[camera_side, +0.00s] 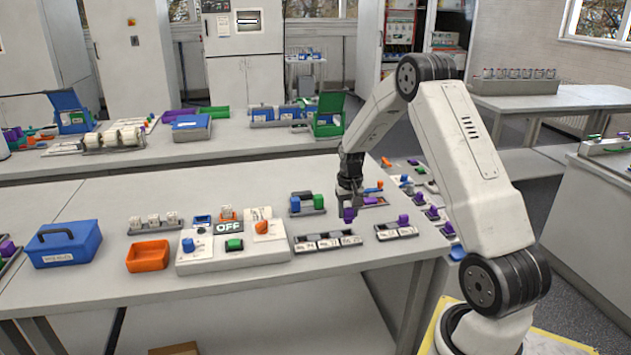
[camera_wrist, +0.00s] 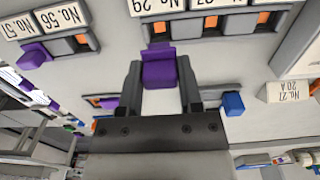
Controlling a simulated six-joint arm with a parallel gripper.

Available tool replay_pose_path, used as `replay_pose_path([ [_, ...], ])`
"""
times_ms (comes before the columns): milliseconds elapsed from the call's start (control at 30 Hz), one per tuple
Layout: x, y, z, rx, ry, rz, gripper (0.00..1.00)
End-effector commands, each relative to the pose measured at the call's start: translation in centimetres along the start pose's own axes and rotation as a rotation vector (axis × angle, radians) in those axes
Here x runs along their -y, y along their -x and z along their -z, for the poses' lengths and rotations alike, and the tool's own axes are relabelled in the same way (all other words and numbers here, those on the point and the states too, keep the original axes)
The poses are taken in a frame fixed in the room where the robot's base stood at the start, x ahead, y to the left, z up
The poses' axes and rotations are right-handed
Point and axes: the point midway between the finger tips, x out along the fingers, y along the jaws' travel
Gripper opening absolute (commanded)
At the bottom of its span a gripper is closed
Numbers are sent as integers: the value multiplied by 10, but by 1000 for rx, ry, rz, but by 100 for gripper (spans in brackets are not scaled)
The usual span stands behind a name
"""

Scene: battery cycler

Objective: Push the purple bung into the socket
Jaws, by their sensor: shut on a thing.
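The purple bung (camera_wrist: 159,70) is between the two fingers of my gripper (camera_wrist: 160,82) in the wrist view, and my gripper is shut on it. In the side view the bung (camera_side: 349,215) hangs below my gripper (camera_side: 349,205), above the bench and clear of the racks. A grey rack (camera_wrist: 178,37) with several orange-lit sockets (camera_wrist: 211,22) and white number labels lies just beyond the bung in the wrist view. Another rack, labelled No. 56 and No. 57, has an open socket (camera_wrist: 82,42) and a seated purple bung (camera_wrist: 35,53). I cannot tell which socket is meant.
In the side view, the labelled rack (camera_side: 327,241) and the rack with a purple piece (camera_side: 396,231) stand at the bench front. A control box (camera_side: 228,246), an orange bin (camera_side: 148,256) and a blue toolbox (camera_side: 65,244) stand left. Another rack (camera_side: 307,205) sits behind.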

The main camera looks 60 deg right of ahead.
Motion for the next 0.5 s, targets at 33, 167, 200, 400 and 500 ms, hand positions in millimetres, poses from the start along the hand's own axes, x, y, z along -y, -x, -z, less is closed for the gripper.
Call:
replay_pose_path([
  [33, 0, -4, 0, 0, 0, 0, 0],
  [167, 0, -13, 0, 1, 0, 0, 0],
  [200, 0, -16, 0, 1, 0, 0, 0],
  [400, 0, -30, 0, 1, 0, 0, 0],
  [500, 0, -35, 0, -1, 0, 0, 0],
])
